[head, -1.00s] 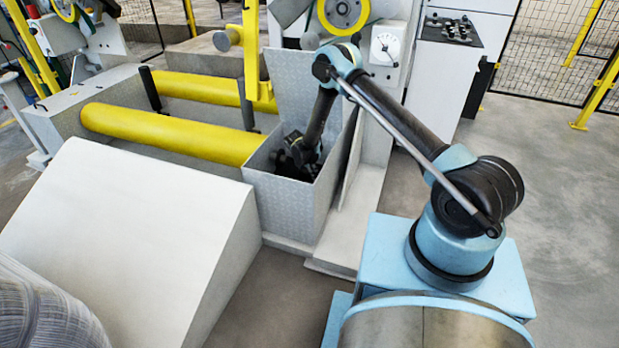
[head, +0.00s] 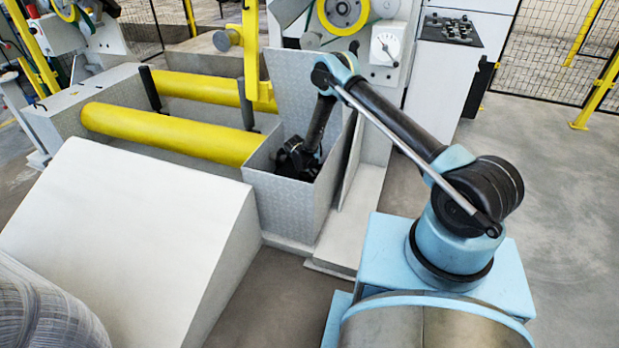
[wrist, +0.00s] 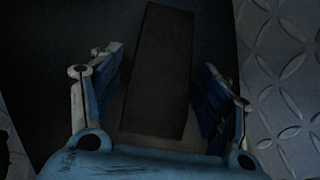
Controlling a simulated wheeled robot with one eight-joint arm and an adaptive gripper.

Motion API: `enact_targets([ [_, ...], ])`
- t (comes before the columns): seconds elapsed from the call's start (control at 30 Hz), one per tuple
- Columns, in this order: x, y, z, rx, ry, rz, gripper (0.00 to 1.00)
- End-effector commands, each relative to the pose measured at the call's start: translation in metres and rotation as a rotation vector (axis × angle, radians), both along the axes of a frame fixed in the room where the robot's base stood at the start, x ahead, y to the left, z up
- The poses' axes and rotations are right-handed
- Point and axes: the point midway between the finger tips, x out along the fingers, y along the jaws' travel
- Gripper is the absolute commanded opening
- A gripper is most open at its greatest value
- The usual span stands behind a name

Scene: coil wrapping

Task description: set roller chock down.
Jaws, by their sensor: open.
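The roller chock (wrist: 158,72) is a dark, long block in the middle of the wrist view. It lies between the two blue finger pads of my gripper (wrist: 163,92), with a gap showing on each side. My gripper is open. In the head view my gripper (head: 297,160) is down in the mouth of the grey tread-plate box (head: 288,207). The chock cannot be made out there; the box walls and my wrist hide it.
Two yellow rollers (head: 170,133) lie left of the box. A white sloped block (head: 130,240) stands in front of them, with a wrapped coil (head: 40,315) at the lower left. Tread-plate metal (wrist: 285,75) shows close to my gripper's right side. Floor at the right is clear.

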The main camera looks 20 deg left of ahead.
Motion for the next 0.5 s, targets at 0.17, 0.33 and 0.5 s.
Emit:
enact_targets([
  [0.17,-0.002,0.001,0.008,0.0,0.0,0.0,0.7],
  [0.33,-0.01,0.005,0.03,0.0,0.0,0.001,0.7],
  [0.5,-0.02,0.01,0.055,0.0,0.0,0.001,0.7],
])
